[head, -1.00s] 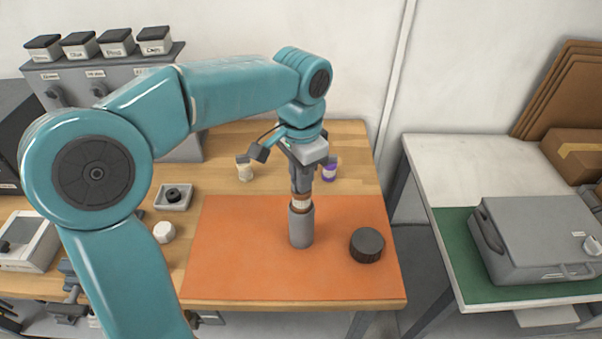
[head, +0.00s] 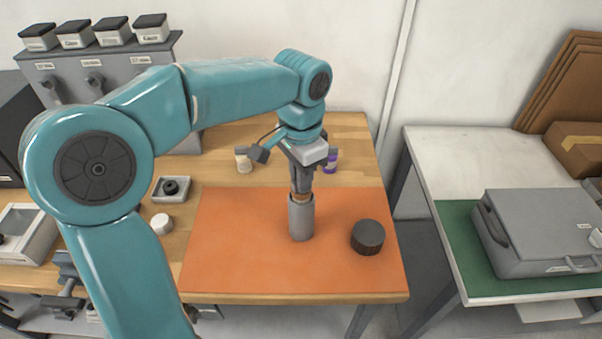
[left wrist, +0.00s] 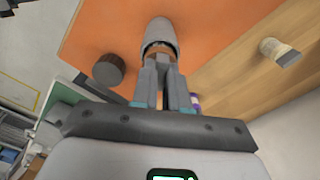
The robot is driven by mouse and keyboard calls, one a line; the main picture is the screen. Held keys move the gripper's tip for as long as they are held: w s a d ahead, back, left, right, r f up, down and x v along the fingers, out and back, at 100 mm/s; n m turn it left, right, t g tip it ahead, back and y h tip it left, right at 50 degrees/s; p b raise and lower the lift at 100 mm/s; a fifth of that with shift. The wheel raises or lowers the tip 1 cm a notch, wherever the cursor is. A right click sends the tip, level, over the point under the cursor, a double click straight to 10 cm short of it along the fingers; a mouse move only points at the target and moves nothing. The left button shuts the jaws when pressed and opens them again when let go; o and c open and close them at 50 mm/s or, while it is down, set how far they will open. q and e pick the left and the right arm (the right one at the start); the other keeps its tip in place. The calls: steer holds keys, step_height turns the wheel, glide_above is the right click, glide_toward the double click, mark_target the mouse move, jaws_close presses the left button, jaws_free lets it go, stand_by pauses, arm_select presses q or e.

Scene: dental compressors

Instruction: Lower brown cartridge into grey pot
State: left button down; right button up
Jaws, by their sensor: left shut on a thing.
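The grey pot (head: 301,220) stands upright on the orange mat (head: 235,250); it also shows in the left wrist view (left wrist: 158,33). My left gripper (head: 301,188) points down over the pot's mouth and is shut on the brown cartridge (head: 301,197). Only a narrow brown band of the cartridge shows between the fingertips and the pot rim, also in the left wrist view (left wrist: 158,49). Its lower part is hidden inside the pot. My right gripper is not in view.
A cream bottle (head: 244,161) and a purple-banded bottle (head: 330,163) stand behind. A white knob-like piece (head: 161,223) and a small tray (head: 171,197) are at left. The mat's front is clear.

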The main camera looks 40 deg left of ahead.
arm_select(q)
steer(key=shift+f+b, duration=0.6)
steer(key=shift+f, duration=0.25)
steer(key=c, duration=1.1)
jaws_free()
steer(key=shift+o, duration=0.2)
step_height(320, 180, up, 16)
steer(key=p, duration=0.3)
steer(key=shift+r, duration=0.15)
